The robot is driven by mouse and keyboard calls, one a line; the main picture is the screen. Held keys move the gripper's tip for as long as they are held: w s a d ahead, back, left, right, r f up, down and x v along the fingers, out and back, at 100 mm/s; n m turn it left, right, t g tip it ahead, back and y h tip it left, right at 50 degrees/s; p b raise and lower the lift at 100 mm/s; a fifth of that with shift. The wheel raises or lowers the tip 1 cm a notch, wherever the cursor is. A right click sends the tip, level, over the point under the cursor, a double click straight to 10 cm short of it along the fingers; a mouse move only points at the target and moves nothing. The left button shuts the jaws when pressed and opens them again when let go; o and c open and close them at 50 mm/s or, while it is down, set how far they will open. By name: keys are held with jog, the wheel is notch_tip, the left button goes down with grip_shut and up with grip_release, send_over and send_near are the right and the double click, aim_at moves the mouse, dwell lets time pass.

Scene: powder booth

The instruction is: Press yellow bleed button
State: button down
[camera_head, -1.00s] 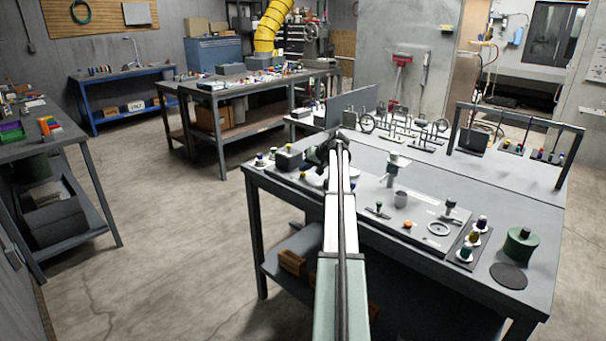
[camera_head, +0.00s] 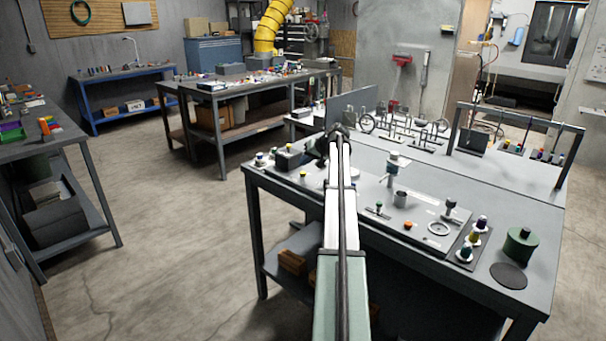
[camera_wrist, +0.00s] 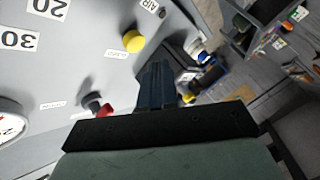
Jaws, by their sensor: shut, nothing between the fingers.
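A round yellow button (camera_wrist: 132,41) stands out from a light grey panel (camera_wrist: 65,75) in the wrist view, with a small label beside it too small to read. My gripper (camera_wrist: 158,68) is shut and empty, its dark fingertips just below and right of the button in the picture. They look apart from it; the depth gap is hard to judge. In the head view my arm reaches over the workbench (camera_head: 470,275), and its own links hide the fingers and the button.
The panel also carries a red-and-black knob (camera_wrist: 98,105), a gauge (camera_wrist: 12,122) and number labels. Wire stands are behind. Floor to the left is open.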

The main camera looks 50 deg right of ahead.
aim_at(305, 173)
jog(key=shift+r, duration=1.85)
